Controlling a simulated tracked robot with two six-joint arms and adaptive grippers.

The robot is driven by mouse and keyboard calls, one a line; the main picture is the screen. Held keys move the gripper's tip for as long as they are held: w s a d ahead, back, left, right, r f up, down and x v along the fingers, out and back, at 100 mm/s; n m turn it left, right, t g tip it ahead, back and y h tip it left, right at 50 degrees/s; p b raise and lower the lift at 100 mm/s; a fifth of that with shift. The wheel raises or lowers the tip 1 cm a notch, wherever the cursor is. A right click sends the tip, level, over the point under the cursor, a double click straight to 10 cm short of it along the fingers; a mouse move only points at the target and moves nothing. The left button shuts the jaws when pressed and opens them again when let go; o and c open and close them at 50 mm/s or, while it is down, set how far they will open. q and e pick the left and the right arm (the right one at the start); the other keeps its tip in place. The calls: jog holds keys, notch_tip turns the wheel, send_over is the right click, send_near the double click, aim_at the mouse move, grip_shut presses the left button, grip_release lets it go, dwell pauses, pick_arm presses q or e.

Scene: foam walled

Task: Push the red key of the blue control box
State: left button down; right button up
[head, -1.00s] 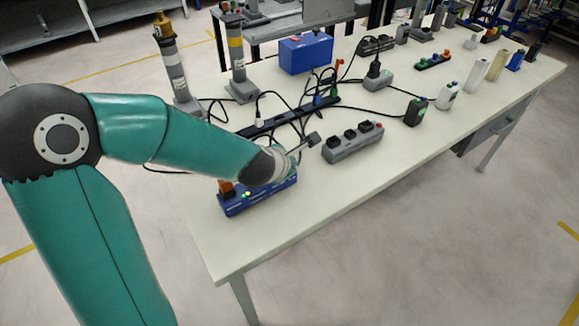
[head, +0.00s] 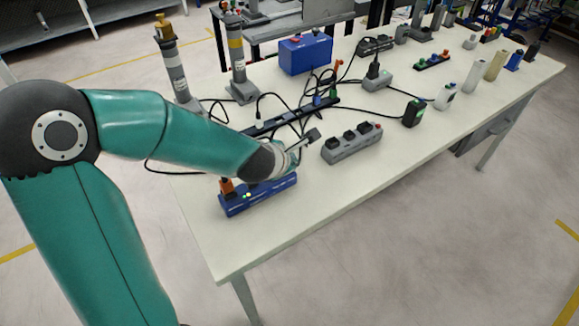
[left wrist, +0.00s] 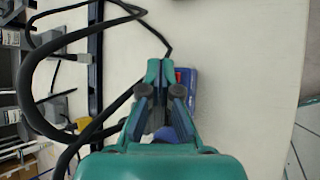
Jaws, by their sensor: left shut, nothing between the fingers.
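The blue control box (head: 262,196) lies on the table near its front left corner, with an orange block at its left end and small yellow-green lights on it. My left gripper (head: 306,142) is shut and empty, apart from the box and just beyond its right end in the head view. In the left wrist view the shut fingertips (left wrist: 160,66) are beside a blue box (left wrist: 190,88), partly hidden behind a finger. A small reddish patch shows at its edge; I cannot tell if it is the red key. My right gripper is in neither view.
A grey box with black knobs and a red button (head: 352,144) stands to the right of my left gripper. A black power strip (head: 268,124) and loose cables lie behind. A blue case (head: 305,53) is farther back. The table front is clear.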

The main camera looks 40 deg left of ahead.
pick_arm(q)
jog(key=shift+r+p, duration=2.3)
jog(key=shift+r, duration=0.25)
